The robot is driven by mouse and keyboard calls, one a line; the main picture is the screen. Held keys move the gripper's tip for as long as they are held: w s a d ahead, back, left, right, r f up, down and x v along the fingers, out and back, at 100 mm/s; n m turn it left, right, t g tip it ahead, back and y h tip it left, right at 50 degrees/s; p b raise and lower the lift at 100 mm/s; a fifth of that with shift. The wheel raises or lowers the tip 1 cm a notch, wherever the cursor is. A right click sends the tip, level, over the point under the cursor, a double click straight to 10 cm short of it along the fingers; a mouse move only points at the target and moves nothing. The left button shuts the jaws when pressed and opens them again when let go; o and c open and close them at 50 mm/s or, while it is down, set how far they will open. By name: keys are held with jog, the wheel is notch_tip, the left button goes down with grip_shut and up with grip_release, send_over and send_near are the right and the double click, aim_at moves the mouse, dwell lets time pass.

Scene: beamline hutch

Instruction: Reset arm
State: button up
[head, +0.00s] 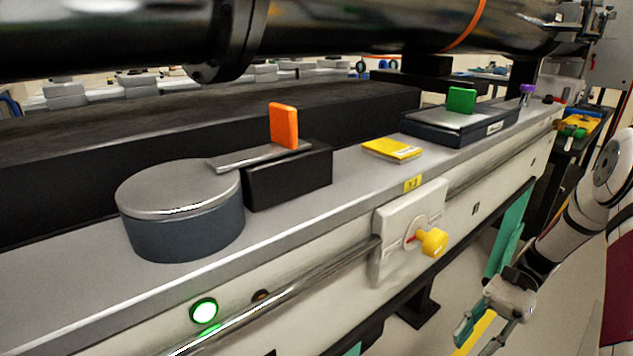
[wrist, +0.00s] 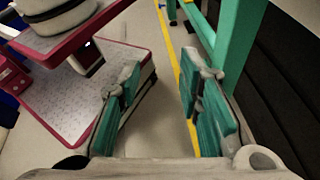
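My gripper (head: 484,338) hangs at the lower right of the head view, at the end of my arm and pointing down. It is in front of the bench and below the level of its top. In the wrist view my gripper (wrist: 160,75) has its two teal-padded fingers wide apart. Only floor with a yellow line shows between them, so it is open and empty. It touches nothing that I can see.
The bench top (head: 330,210) carries a round grey canister (head: 182,225), an orange block (head: 284,125), a yellow pad (head: 392,150) and a green block (head: 461,100). A yellow knob (head: 432,242) juts from the bench front. A teal post (wrist: 235,40) stands close right of my gripper.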

jog(key=s+a+r+n+t+h, duration=0.1)
jog(key=s+a+r+n+h, duration=0.25)
jog(key=r, duration=0.55)
jog(key=s+a+r+n+t+h, duration=0.1)
jog(key=s+a+r+n+h, duration=0.3)
jog(key=r, duration=0.4)
jog(key=s+a+r+n+t+h, duration=0.1)
jog(key=s+a+n+t+h, duration=0.15)
jog(key=s, duration=0.55)
jog(key=s+a+r+n+t+h, duration=0.1)
jog(key=s+r+n+t+h, duration=0.15)
jog(key=s, duration=0.55)
notch_tip(320, 180, up, 36)
jog(key=t+p, duration=0.4)
jog(key=p, duration=3.1)
jog(key=shift+n+t+y, duration=0.35)
jog(key=shift+t, duration=0.05)
jog(key=shift+r, duration=0.1)
